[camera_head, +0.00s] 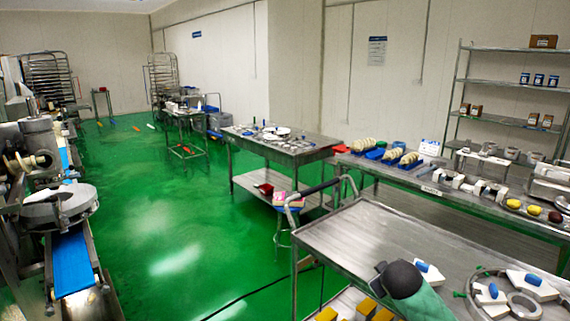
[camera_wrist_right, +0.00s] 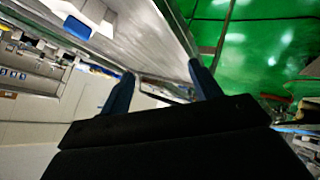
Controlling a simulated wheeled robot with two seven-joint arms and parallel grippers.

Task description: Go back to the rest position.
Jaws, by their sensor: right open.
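My right gripper (camera_wrist_right: 165,82) shows in the right wrist view. Its two dark blue fingers stand wide apart with nothing between them. The view is tilted, with a metal table edge (camera_wrist_right: 172,22) and green floor beyond the fingers. My left gripper shows in neither view.
A metal cart (camera_head: 350,240) at the front right bears white blocks with blue tops (camera_head: 530,284) and metal rings (camera_head: 523,305). Behind it stand a long loaded table (camera_head: 400,178) and shelves (camera_head: 510,82). A machine with a blue belt (camera_head: 72,262) is left. Green floor (camera_head: 175,235) lies open between.

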